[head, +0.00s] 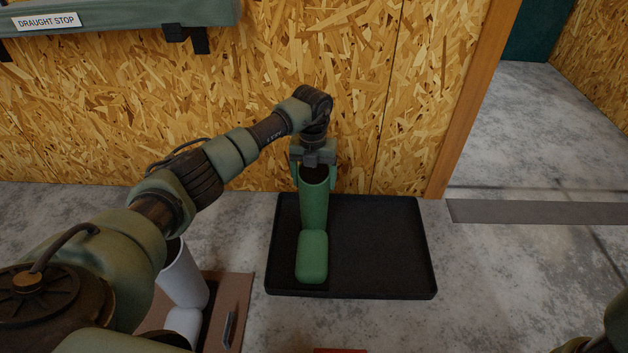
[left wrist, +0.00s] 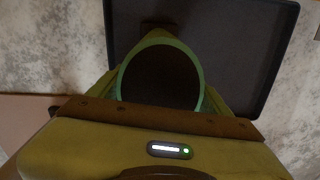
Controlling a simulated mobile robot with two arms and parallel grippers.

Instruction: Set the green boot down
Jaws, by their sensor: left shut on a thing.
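The green boot (head: 313,235) is upright in the head view, its shaft toward the wall and its toe toward me. My left gripper (head: 314,177) is shut on the top of its shaft, one finger on each side. The boot is over the left part of the black tray (head: 385,245); I cannot tell for certain whether its sole touches the tray floor. In the left wrist view the boot's round opening (left wrist: 160,77) sits between the fingers, with the tray (left wrist: 245,40) behind. My right gripper is out of view.
A white boot (head: 183,277) stands on a brown board (head: 236,300) left of the tray, partly hidden by my left arm. A red thing (head: 340,350) shows at the bottom edge. The chipboard wall (head: 400,130) rises just behind the tray. The tray's right part is empty.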

